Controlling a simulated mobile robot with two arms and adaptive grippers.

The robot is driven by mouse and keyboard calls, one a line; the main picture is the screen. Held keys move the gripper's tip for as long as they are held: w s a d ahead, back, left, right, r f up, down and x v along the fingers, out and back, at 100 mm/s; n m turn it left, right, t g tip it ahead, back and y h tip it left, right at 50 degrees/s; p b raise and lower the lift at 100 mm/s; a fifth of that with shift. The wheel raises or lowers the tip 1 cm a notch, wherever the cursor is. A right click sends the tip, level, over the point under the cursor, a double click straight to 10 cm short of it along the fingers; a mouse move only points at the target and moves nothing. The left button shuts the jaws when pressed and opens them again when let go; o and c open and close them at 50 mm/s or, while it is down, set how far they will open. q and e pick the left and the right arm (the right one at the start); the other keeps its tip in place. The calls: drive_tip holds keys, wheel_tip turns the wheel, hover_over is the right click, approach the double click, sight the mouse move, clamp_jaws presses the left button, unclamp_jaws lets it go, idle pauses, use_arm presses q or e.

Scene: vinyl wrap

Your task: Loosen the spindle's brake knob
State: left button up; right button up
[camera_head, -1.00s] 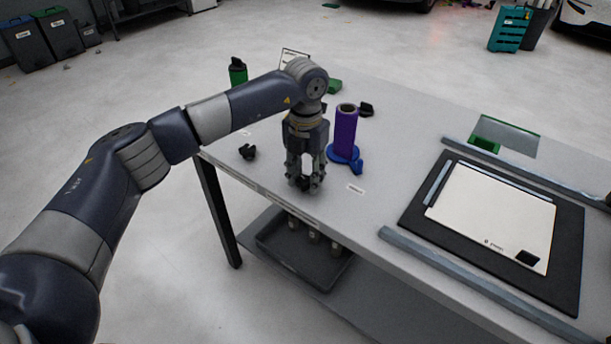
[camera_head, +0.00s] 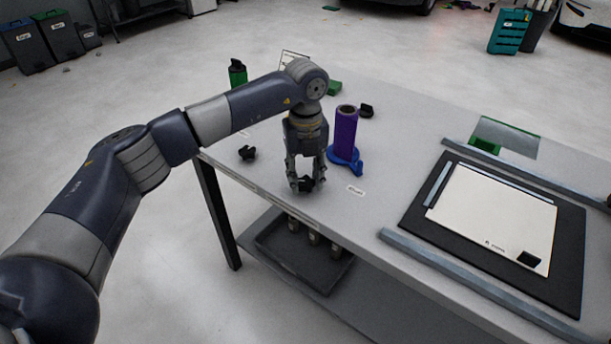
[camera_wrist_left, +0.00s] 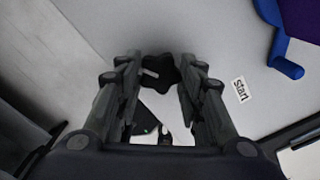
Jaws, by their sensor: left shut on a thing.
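A black lobed knob (camera_head: 306,184) is between the fingers of my left gripper (camera_head: 305,181), at the table's near left edge. In the left wrist view the lobed knob (camera_wrist_left: 158,71) has a pale mark on its top, and the fingers are shut on it from both sides. The spindle, carrying a purple roll (camera_head: 346,128), stands upright on a blue base (camera_head: 338,154) just right of the gripper. A blue arm (camera_wrist_left: 286,68) of the base shows at the right of the wrist view. The knob's underside is hidden. My right gripper is not in view.
A "start" label (camera_wrist_left: 240,90) lies on the table right of the gripper. Another small black part (camera_head: 247,152) is to its left. A black mat (camera_head: 410,215) with a white panel (camera_head: 495,218) lies at the right. A dark tray (camera_head: 310,268) is on the lower shelf.

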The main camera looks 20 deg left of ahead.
sight(306, 181)
use_arm(q)
drive_tip(key=shift+n, duration=0.3)
drive_tip(key=o, duration=1.1)
wheel_tip(306, 181, up, 12)
drive_tip(key=shift+r, duration=0.1)
